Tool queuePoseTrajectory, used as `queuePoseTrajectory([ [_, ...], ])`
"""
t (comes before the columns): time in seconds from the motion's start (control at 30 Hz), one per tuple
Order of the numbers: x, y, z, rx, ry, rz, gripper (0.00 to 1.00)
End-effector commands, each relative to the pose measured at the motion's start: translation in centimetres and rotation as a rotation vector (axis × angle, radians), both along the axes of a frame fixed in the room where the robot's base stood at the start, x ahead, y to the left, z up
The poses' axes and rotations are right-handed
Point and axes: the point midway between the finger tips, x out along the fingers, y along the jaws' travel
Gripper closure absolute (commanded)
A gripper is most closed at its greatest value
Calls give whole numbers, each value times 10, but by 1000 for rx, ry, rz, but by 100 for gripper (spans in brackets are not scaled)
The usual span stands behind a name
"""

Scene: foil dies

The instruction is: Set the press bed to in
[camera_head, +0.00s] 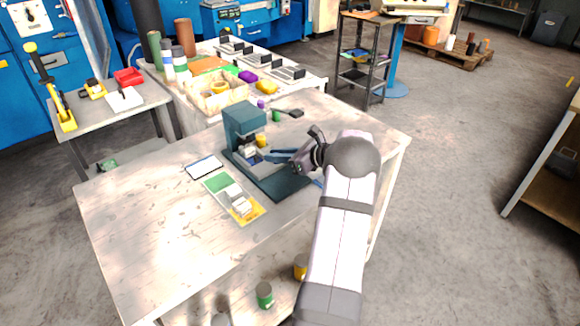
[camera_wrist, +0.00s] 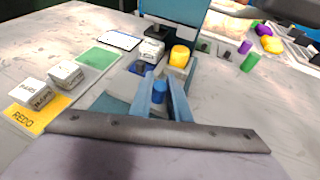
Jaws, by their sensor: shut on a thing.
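The teal press (camera_head: 243,122) stands on a dark teal base plate (camera_head: 285,190) on the table. Its grey bed (camera_head: 262,166) sits low in front of the press column. My gripper (camera_head: 280,157) reaches in from the right. In the wrist view its blue fingers (camera_wrist: 160,97) are shut on a blue knob (camera_wrist: 159,88) on the near side of the bed. The knob's lower part is hidden between the fingers.
A green and yellow mat (camera_head: 216,183) left of the press bears white blocks; its yellow end reads REDO (camera_wrist: 22,117). A white card (camera_head: 203,167) lies behind it. The table's front left is clear.

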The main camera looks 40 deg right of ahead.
Motion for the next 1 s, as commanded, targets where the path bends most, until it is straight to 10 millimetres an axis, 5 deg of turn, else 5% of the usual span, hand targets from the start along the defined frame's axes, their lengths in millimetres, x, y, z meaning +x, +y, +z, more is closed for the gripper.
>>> queuePoseTrajectory([
  [0.43,16,0,2,0,-5,-3,100],
  [0.47,17,0,2,0,-5,-3,79],
  [0.53,16,0,2,0,-5,-3,65],
  [1.0,5,-4,4,0,-1,-4,65],
])
